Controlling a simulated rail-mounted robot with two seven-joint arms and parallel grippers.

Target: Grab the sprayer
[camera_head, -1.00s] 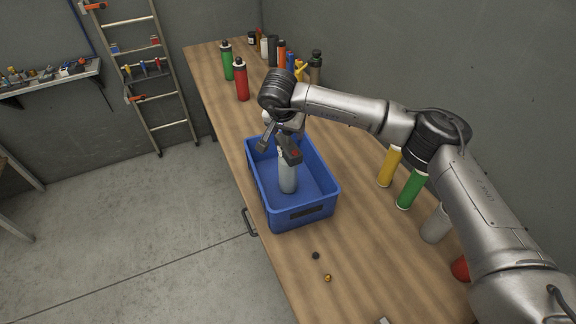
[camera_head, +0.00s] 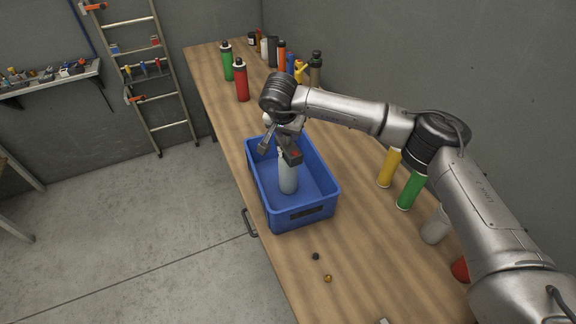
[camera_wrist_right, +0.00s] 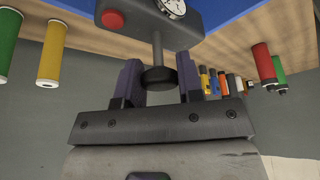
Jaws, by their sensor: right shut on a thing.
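The sprayer (camera_head: 288,178) has a pale grey bottle standing roughly upright inside the blue crate (camera_head: 263,201). Its dark grey head (camera_wrist_right: 187,17), with a red button and a round white dial, shows at the top of the right wrist view. My right gripper (camera_wrist_right: 160,77) is over the sprayer, its two fingers either side of the black knob on the head's short metal rod. It is shut on the sprayer at this knob. Whether the bottle's base touches the crate floor cannot be told. My left gripper is not in view.
The crate stands on a long wooden table (camera_head: 345,262). A red bottle (camera_head: 241,82), a green bottle (camera_head: 226,62) and several others stand at the far end. Yellow (camera_head: 389,167) and green (camera_head: 411,190) cylinders stand on the right. Small caps lie in front.

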